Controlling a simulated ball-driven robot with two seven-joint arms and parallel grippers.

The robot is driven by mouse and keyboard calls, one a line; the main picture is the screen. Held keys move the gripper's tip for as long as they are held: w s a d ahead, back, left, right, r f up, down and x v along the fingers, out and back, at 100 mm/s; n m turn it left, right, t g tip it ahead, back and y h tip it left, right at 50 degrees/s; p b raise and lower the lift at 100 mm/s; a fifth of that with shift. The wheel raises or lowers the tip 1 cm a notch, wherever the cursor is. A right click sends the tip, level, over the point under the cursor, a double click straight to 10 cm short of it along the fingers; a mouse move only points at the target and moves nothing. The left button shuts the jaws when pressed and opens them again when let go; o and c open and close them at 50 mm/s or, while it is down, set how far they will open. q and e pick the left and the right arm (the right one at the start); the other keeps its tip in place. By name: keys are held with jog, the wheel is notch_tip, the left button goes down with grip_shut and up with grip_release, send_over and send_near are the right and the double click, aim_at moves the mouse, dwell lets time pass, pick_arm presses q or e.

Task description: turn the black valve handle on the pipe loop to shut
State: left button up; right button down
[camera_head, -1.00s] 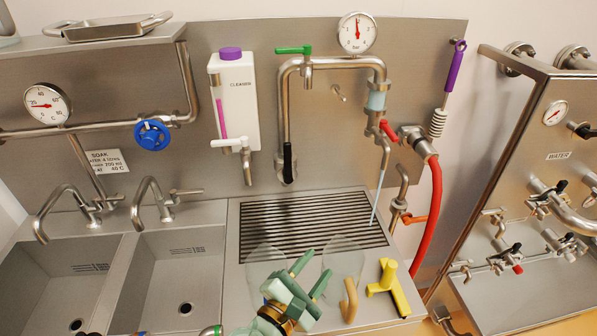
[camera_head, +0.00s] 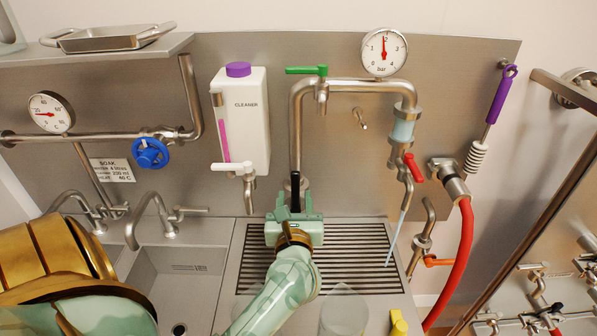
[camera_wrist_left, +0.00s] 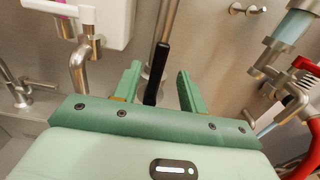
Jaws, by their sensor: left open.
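The black valve handle (camera_head: 295,190) points up along the left leg of the steel pipe loop (camera_head: 297,130). In the left wrist view the handle (camera_wrist_left: 157,72) stands upright between the two fingers. My left gripper (camera_head: 295,204) is open around the handle, with one finger on each side and a visible gap to each (camera_wrist_left: 158,85). The valve body below the handle is hidden behind the gripper. My right gripper is not in view.
A white cleaner bottle (camera_head: 246,120) with a spout hangs left of the loop. A green handle (camera_head: 306,70) sits on top of the loop, a red handle (camera_head: 413,168) on its right leg. A slatted drain (camera_head: 345,258) lies below.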

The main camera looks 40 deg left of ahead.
aim_at(296, 182)
pick_arm(q)
jog(key=x, duration=0.9)
jog(key=shift+w+a+f+b, duration=0.1)
jog(key=shift+w+a+b, duration=0.1)
jog(key=shift+w+b, duration=0.15)
grip_shut()
